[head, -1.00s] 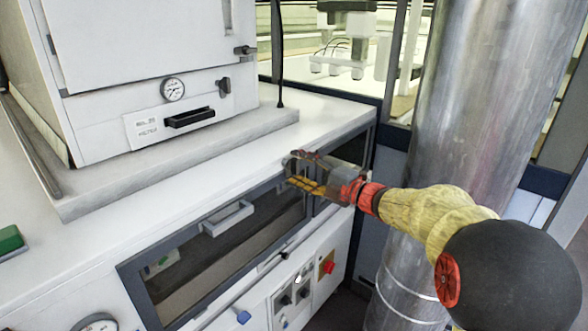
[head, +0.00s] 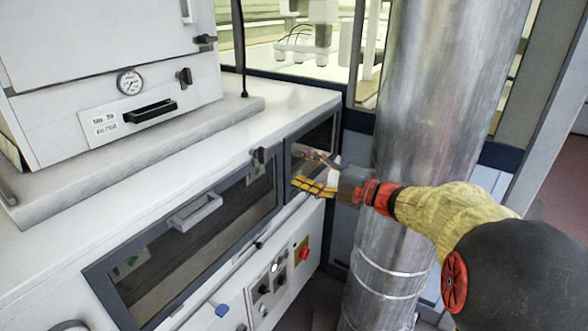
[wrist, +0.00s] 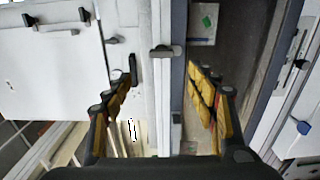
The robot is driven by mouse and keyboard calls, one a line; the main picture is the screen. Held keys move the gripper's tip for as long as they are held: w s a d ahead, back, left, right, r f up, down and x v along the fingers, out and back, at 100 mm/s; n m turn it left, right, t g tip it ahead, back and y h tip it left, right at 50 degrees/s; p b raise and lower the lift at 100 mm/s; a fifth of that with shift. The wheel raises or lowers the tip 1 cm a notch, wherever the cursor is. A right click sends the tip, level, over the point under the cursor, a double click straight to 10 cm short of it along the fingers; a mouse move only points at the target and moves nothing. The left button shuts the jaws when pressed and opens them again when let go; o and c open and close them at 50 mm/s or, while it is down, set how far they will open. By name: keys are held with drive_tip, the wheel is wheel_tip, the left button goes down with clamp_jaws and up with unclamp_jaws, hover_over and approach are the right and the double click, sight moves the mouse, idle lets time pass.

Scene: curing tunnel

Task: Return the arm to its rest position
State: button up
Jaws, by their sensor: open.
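My gripper (head: 318,172) is open and empty in the head view, at the end of my yellow and red arm, in front of the right end of the white cabinet (head: 110,190). In the wrist view its two yellow-padded fingers (wrist: 160,95) stand wide apart with nothing between them. A dark latch (wrist: 165,51) on the cabinet's front edge shows beyond the gap between them. I cannot tell whether a finger touches the cabinet.
A large metal duct (head: 425,120) stands close behind my arm. A white oven-like box (head: 120,60) with a gauge sits on the cabinet. The windowed front door (head: 195,212) has a handle. A control panel (head: 280,275) with a red knob is below.

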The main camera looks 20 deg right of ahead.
idle(0.3)
drive_tip(key=w+d+r+m+t+h, duration=0.1)
drive_tip(key=d+r+m+t+h, duration=0.3)
drive_tip(key=m+h, duration=0.45)
drive_tip(key=s+m+g+h, duration=0.4)
drive_tip(key=s+m+h, duration=0.15)
drive_tip(key=m, duration=0.25)
drive_tip(key=s+a+f+m+g+y, duration=0.1)
drive_tip(key=s+a+f+m+g, duration=0.2)
drive_tip(key=s+f, duration=0.2)
drive_tip(key=s+a+f+m+g+y, duration=0.1)
drive_tip(key=s+a+f+m+g, duration=0.2)
drive_tip(key=s, duration=0.9)
drive_tip(key=s+a+f+m+g+y, duration=0.1)
drive_tip(key=s+a+f+m+g, duration=0.2)
drive_tip(key=s+a+f, duration=0.2)
drive_tip(key=s+f, duration=0.2)
drive_tip(key=s, duration=0.2)
drive_tip(key=shift+s+a, duration=0.15)
